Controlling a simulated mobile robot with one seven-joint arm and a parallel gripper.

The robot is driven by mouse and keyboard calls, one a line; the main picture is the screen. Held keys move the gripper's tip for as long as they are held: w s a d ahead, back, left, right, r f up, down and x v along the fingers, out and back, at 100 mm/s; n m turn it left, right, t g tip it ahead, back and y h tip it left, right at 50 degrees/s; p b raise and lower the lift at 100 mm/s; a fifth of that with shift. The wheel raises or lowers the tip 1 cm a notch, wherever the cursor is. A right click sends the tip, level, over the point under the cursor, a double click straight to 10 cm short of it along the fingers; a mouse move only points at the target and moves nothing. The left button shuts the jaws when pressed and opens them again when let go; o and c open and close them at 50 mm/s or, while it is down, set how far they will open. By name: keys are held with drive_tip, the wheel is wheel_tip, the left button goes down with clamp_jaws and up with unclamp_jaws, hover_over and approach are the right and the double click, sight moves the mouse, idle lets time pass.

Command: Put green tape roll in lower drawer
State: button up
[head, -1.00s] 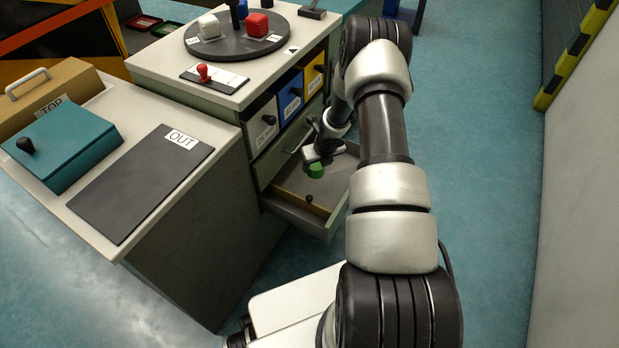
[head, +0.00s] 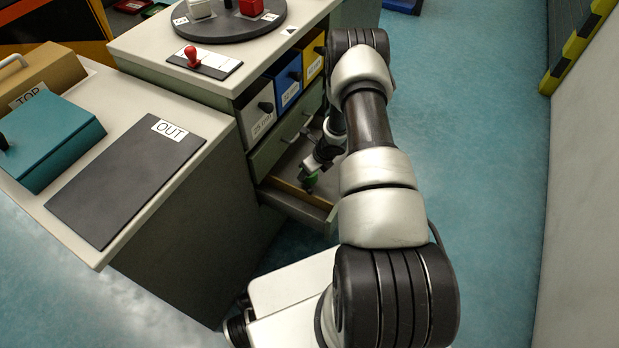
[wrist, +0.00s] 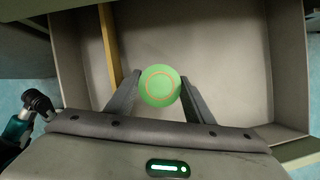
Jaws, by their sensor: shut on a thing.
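The green tape roll (wrist: 160,86) is a round green disc with an orange ring on its face. My gripper (wrist: 160,79) is shut on it, with one finger at each side. In the wrist view the roll is over the inside of the open lower drawer (wrist: 285,60); I cannot tell whether it touches the drawer floor. In the head view the green roll (head: 311,180) shows small at the end of my arm, within the pulled-out lower drawer (head: 290,205). My arm hides the drawer's right part.
A tan divider (wrist: 109,45) runs along the drawer's left side. The upper drawer (head: 285,140) is shut, below white, blue and yellow bins (head: 289,83). A dark object with a round knob (wrist: 38,103) is left of the drawer. The OUT mat (head: 125,180) lies on the left counter.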

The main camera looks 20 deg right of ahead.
drive_tip(key=shift+f+b, duration=0.5)
drive_tip(key=shift+f, duration=1.3)
drive_tip(key=shift+f, duration=0.1)
drive_tip(key=o, duration=1)
drive_tip(key=shift+o, duration=0.2)
